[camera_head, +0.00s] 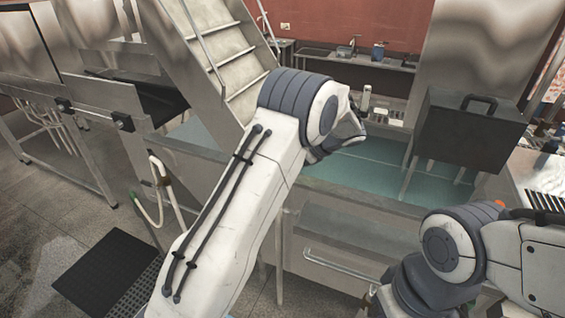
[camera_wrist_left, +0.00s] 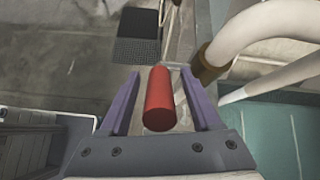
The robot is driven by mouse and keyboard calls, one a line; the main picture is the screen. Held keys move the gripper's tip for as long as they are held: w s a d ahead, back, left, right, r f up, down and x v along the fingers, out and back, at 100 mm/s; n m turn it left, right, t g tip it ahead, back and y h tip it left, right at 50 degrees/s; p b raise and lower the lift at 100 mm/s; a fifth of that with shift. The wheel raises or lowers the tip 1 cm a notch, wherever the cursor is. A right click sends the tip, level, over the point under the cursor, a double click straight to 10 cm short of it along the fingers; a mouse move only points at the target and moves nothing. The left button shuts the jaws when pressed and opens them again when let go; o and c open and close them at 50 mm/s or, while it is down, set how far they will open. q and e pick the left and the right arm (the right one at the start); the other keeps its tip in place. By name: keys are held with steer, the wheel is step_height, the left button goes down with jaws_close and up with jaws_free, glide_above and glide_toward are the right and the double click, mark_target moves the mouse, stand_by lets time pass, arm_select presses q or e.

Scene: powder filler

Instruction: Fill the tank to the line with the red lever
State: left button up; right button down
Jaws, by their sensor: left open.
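The red lever handle (camera_wrist_left: 159,100) is a red cylinder in the left wrist view. My left gripper (camera_wrist_left: 160,73) is open, with one purple finger on each side of the handle. The handle lies between the fingers, with a visible gap on both sides. In the head view my left arm hides the lever, and the fingers cannot be made out. A long metal tank (camera_head: 350,208) with a teal interior stands behind my left arm. No fill line can be made out. My right arm shows at the lower right of the head view, but its gripper fingers do not.
A white hose (camera_wrist_left: 230,40) with a brown collar runs close to the right of the left fingers. Metal steps (camera_head: 225,62) rise behind the arm. A dark box (camera_head: 468,130) stands at the tank's right. A black mat (camera_head: 105,268) lies on the floor.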

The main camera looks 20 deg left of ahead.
arm_select(q)
steer(key=b+v, duration=0.2)
steer(key=v, duration=0.8)
steer(key=shift+d+r, duration=0.1)
stand_by(1.1)
steer(key=s+d+f+n+h, duration=0.2)
steer(key=s+d+n+h, duration=0.1)
steer(key=s, duration=0.9)
steer(key=s+d+f+n+h+b, duration=0.1)
steer(key=s+d+h, duration=0.3)
steer(key=s, duration=0.8)
steer(key=s+d+f+n+h+b, duration=0.1)
steer(key=s+d+f+n+h, duration=0.2)
steer(key=s, duration=0.9)
steer(key=d+n+h, duration=0.1)
steer(key=d, duration=0.2)
steer(key=shift+d+f+n, duration=0.2)
steer(key=shift+d+n, duration=0.1)
steer(key=shift+d, duration=0.1)
